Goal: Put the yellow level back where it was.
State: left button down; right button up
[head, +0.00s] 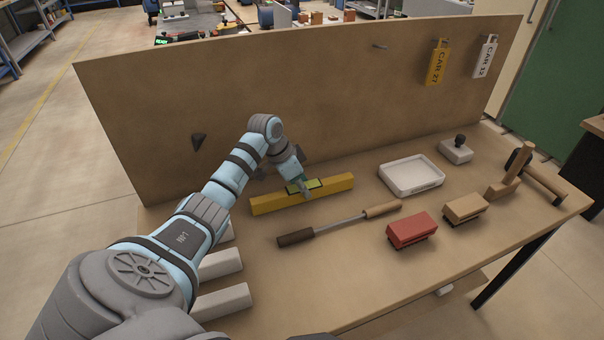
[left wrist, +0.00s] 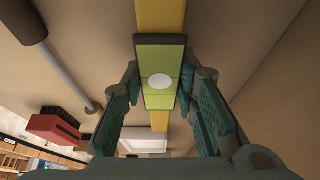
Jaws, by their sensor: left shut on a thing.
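The yellow level (head: 330,188) is a long yellow bar with a green vial block at its middle. It lies lengthwise near the foot of the upright board, and I cannot tell whether it touches the tabletop. My left gripper (head: 303,187) comes from above and is shut on the level at its middle. In the left wrist view, the level (left wrist: 160,14) runs up and down the picture, with its green block between the two teal fingers of the left gripper (left wrist: 162,100). My right gripper is not in view.
An upright board (head: 300,100) backs the table, with a dark cone (head: 198,141), a bare peg (head: 379,46) and two hanging tags. A two-handled rod (head: 340,225), a red brush-like block (head: 411,230) and a white tray (head: 428,181) lie nearby. Pale blocks (head: 221,301) lie by my arm.

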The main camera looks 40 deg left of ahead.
pick_arm(q)
jog(key=shift+f, duration=0.15)
jog(key=c, duration=1.2)
grip_release()
jog(key=v, duration=1.2)
